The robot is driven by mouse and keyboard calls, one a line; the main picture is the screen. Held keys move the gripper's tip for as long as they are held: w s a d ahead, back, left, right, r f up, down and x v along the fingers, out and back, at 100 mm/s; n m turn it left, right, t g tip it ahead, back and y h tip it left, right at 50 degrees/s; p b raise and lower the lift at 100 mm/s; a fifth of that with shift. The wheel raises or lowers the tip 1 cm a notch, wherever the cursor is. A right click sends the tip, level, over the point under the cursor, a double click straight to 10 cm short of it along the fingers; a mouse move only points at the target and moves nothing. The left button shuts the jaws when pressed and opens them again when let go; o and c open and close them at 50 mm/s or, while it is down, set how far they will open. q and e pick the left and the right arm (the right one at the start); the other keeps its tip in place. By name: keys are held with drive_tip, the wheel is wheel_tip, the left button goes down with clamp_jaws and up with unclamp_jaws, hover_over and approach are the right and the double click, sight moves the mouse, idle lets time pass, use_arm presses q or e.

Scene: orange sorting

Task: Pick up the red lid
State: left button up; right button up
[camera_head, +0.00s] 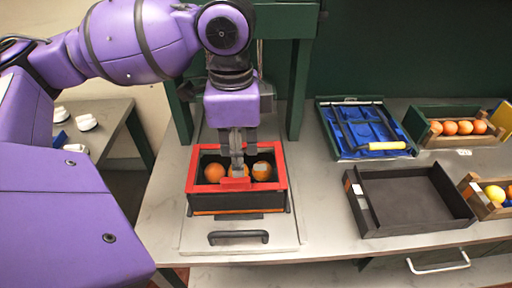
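The red lid (193,170) shows as a red rectangular frame on top of a dark box (240,201) at the centre-left of the table. My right gripper is not in view.
The box stands on a light board with a black handle (238,237). To the right are an empty black tray (410,199), a blue-lined tray (369,129) with a yellow-handled tool, and wooden crates of fruit (456,141). A green frame (299,85) rises behind the box.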

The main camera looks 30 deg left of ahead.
sight(234, 180)
use_arm(q)
drive_tip(key=shift+s+a+f+b, duration=0.2)
drive_tip(key=shift+s+f, duration=0.25)
drive_tip(key=shift+f, duration=0.15)
drive_tip(key=shift+s+a+f+b, duration=0.1)
drive_tip(key=shift+s+a+f, duration=0.1)
drive_tip(key=shift+s+f, duration=0.3)
drive_tip(key=f, duration=0.3)
drive_tip(key=shift+w, duration=0.3)
drive_tip(key=shift+f, duration=0.6)
drive_tip(key=shift+c, duration=0.6)
clamp_jaws()
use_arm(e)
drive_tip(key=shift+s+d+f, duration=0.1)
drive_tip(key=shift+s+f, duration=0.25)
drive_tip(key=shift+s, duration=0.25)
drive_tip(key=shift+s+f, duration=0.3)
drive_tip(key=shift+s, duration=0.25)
